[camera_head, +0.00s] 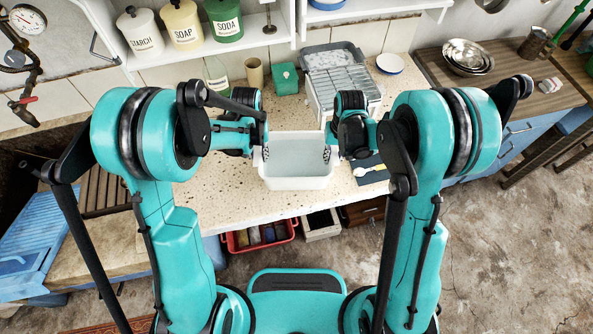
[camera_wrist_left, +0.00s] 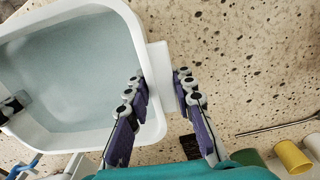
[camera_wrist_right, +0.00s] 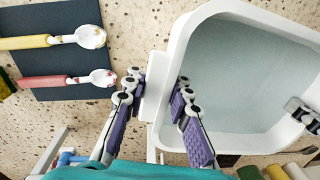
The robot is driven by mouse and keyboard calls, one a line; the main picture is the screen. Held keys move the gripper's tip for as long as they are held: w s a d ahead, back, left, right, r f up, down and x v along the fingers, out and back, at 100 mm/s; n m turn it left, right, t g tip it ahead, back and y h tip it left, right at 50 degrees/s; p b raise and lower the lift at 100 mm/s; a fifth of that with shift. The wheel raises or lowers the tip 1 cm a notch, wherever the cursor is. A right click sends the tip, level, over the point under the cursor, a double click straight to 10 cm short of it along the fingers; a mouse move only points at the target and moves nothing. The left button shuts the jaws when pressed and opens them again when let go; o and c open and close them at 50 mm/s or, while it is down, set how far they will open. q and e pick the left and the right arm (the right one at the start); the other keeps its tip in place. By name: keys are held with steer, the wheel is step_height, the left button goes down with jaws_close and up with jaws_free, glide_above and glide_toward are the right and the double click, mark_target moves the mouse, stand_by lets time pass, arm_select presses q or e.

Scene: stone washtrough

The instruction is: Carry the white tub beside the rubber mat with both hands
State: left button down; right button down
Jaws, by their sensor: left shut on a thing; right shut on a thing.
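The white tub (camera_head: 297,183) is between my two arms over the front of the speckled counter. Its inside is a smooth bluish grey that looks like water, and it looks level. My left gripper (camera_wrist_left: 160,86) is shut on the tub's left rim handle, with one finger inside and one outside. My right gripper (camera_wrist_right: 158,92) is shut the same way on the opposite handle. Whether the tub touches the counter is hard to tell. A dark mat (camera_wrist_right: 55,75), perhaps the rubber mat, lies right of the tub and carries two spoons (camera_wrist_right: 88,37).
Behind the tub stand a grey rack box (camera_head: 343,85), a teal box (camera_head: 285,78) and a beige cup (camera_head: 254,72). A white-and-blue bowl (camera_head: 390,63) is at back right. A red crate (camera_head: 262,243) sits below the counter front.

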arm_select(q)
steer(key=c, duration=1.4)
jaws_free()
steer(key=shift+a, duration=0.25)
arm_select(e)
steer(key=c, duration=1.5)
jaws_free()
steer(key=shift+d, duration=0.25)
arm_select(q)
steer(key=shift+o, duration=0.6)
steer(key=shift+s, duration=0.15)
arm_select(e)
steer(key=shift+o, duration=0.9)
steer(key=shift+s, duration=0.1)
arm_select(q)
steer(key=shift+s+d, duration=0.1)
arm_select(e)
steer(key=shift+s+a, duration=0.1)
steer(key=shift+w+a, duration=0.15)
steer(key=shift+w, duration=0.15)
steer(key=shift+w+a+r, duration=0.1)
steer(key=shift+r, duration=0.15)
arm_select(q)
step_height(320, 180, up, 12)
steer(key=shift+w, duration=0.45)
arm_select(e)
step_height(320, 180, up, 12)
steer(key=d, duration=0.1)
steer(key=shift+w+f, duration=0.25)
